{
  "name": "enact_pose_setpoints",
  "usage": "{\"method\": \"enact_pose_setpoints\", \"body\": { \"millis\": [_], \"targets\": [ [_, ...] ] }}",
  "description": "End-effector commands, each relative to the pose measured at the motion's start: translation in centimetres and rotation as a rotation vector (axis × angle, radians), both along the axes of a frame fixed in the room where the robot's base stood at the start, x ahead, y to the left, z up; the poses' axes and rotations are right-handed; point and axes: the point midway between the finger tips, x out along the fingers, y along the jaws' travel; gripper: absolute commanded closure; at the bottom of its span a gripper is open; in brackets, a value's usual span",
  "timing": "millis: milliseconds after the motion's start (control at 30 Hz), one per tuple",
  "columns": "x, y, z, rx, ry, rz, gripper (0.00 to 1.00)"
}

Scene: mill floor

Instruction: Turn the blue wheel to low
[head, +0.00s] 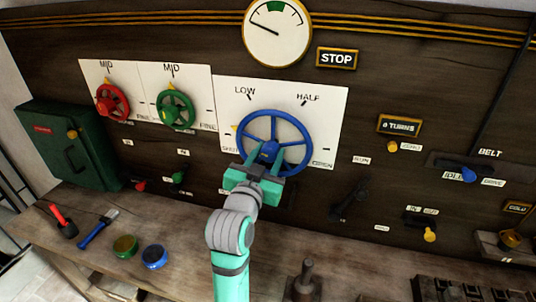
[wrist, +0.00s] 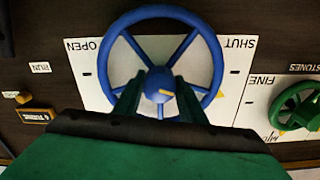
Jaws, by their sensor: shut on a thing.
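The blue wheel (head: 308,135) has several spokes and is mounted on a white panel (head: 335,105) marked SHUT, LOW, HALF and OPEN. Its yellow pointer (head: 234,128) is at the left rim, between SHUT and LOW. My gripper (head: 267,155) reaches the wheel from below in the head view and is shut on its hub. In the wrist view, the wheel (wrist: 214,62) appears upside down, with the gripper's fingers (wrist: 158,98) on either side of the hub. The gripper hides part of the lower wheel in both views.
Red (head: 111,103) and green (head: 176,109) wheels are on panels to the left. A gauge (head: 277,33) and STOP sign (head: 337,58) are above. A dark lever (head: 350,197) is right of my gripper. Below is a wooden bench (head: 190,215) with tools and small tins.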

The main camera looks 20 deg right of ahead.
Motion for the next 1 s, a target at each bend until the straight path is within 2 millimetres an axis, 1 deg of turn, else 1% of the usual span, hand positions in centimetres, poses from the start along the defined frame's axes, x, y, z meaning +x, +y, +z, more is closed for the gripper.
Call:
{"method": "enact_pose_setpoints", "body": {
  "millis": [500, 800, 1000],
  "targets": [
    [0.03, 0.13, 0.15, 0.387, -0.265, 0.003, 0.85],
    [0.03, 0.19, 0.12, 0.535, -0.364, 0.002, 0.85],
    [0.00, 0.24, 0.09, 0.584, -0.396, 0.002, 0.85]
  ]
}}
